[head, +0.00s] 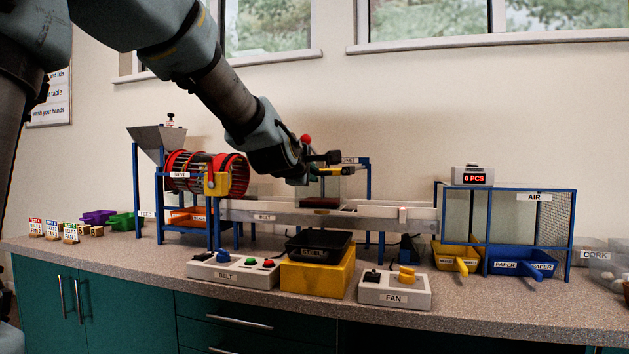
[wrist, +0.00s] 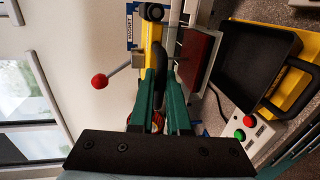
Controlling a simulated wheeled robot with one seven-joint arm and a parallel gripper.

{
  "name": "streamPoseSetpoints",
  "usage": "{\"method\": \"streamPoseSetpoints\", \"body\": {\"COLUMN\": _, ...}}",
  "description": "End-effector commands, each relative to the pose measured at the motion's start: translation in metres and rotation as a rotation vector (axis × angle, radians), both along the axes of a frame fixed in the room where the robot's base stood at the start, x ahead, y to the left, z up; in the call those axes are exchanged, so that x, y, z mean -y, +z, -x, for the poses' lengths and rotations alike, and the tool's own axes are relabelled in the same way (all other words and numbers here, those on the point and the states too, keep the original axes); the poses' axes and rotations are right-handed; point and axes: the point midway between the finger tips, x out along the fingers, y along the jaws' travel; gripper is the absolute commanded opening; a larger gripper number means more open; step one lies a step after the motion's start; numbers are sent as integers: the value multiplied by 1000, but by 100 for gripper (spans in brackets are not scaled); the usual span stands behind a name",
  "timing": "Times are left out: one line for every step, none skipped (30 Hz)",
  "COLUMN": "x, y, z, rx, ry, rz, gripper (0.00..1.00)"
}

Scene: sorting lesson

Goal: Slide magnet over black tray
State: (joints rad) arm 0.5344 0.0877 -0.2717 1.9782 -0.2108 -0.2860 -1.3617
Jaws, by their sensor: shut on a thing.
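The magnet appears as a dark red plate (head: 322,203) just above the white belt trough; it also shows in the wrist view (wrist: 197,58). My gripper (head: 326,164) is at the magnet's frame above that plate. In the wrist view, its green fingers (wrist: 163,75) are closed around a dark part between them, seemingly the magnet's handle. The black tray (head: 318,238) sits on a yellow block in front of the belt, nearer the counter's front. In the wrist view the tray (wrist: 258,60) lies right of the magnet, apart from it, and looks empty.
A red-knobbed lever (head: 305,139) stands beside my gripper. The belt control box (head: 232,271) and fan box (head: 394,290) flank the yellow block (head: 318,278). A red drum (head: 205,172) is at left, and the blue-framed air chamber (head: 505,215) at right.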

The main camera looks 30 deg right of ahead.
Motion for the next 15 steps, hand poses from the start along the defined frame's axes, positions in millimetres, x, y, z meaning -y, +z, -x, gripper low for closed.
{"method": "streamPoseSetpoints", "body": {"x": -1, "y": -3, "z": 2, "rx": -5, "ry": -1, "rz": -5, "gripper": 0}}
{"method": "streamPoseSetpoints", "body": {"x": -1, "y": -3, "z": 2, "rx": -6, "ry": -1, "rz": -5, "gripper": 0}}
{"method": "streamPoseSetpoints", "body": {"x": -1, "y": -3, "z": 2, "rx": -6, "ry": -1, "rz": -5, "gripper": 0}}
{"method": "streamPoseSetpoints", "body": {"x": -1, "y": -3, "z": 2, "rx": -6, "ry": -1, "rz": -5, "gripper": 0}}
{"method": "streamPoseSetpoints", "body": {"x": -1, "y": -3, "z": 2, "rx": -7, "ry": -1, "rz": -6, "gripper": 0}}
{"method": "streamPoseSetpoints", "body": {"x": -1, "y": -3, "z": 2, "rx": -7, "ry": -1, "rz": -6, "gripper": 0}}
{"method": "streamPoseSetpoints", "body": {"x": -1, "y": -3, "z": 2, "rx": -7, "ry": -1, "rz": -6, "gripper": 0}}
{"method": "streamPoseSetpoints", "body": {"x": -1, "y": -3, "z": 2, "rx": -7, "ry": -1, "rz": -6, "gripper": 0}}
{"method": "streamPoseSetpoints", "body": {"x": -1, "y": -3, "z": 2, "rx": -7, "ry": -1, "rz": -7, "gripper": 17}}
{"method": "streamPoseSetpoints", "body": {"x": -1, "y": -3, "z": 2, "rx": -7, "ry": -1, "rz": -7, "gripper": 20}}
{"method": "streamPoseSetpoints", "body": {"x": -1, "y": -3, "z": 2, "rx": -7, "ry": -1, "rz": -7, "gripper": 24}}
{"method": "streamPoseSetpoints", "body": {"x": -1, "y": -3, "z": 2, "rx": -7, "ry": -1, "rz": -6, "gripper": 28}}
{"method": "streamPoseSetpoints", "body": {"x": -1, "y": -3, "z": 2, "rx": -7, "ry": -1, "rz": -6, "gripper": 32}}
{"method": "streamPoseSetpoints", "body": {"x": -1, "y": -3, "z": 1, "rx": -6, "ry": -1, "rz": -5, "gripper": 35}}
{"method": "streamPoseSetpoints", "body": {"x": -1, "y": -3, "z": 1, "rx": -6, "ry": -1, "rz": -5, "gripper": 39}}
